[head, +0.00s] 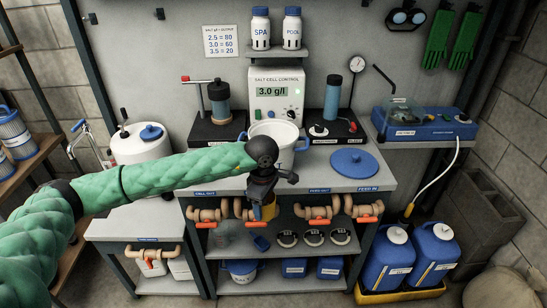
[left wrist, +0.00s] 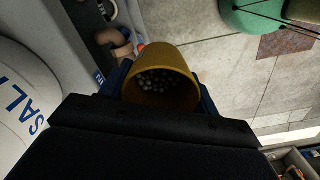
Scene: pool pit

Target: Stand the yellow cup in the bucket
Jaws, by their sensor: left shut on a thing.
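The white bucket (head: 286,130) with blue handles stands open on the bench in front of the salt cell control box. My left arm reaches across the bench, and its wrist hides part of the bucket's front. My left gripper (head: 263,204) points down at the bench's front edge. It is shut on the yellow cup (head: 269,212), mostly hidden behind the fingers in the head view. In the left wrist view the cup (left wrist: 183,57) sits between both fingers, with small grey pellets inside. A white curved wall with blue letters (left wrist: 18,120) fills the left there, seemingly the bucket. My right gripper is out of view.
A blue round lid (head: 353,161) lies on the bench at the right. Pump-like units (head: 333,127) stand beside the bucket. Pipes with orange handles (head: 318,222) run under the front edge. A white tank (head: 140,147) stands at the left, blue canisters (head: 395,258) on the floor at the right.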

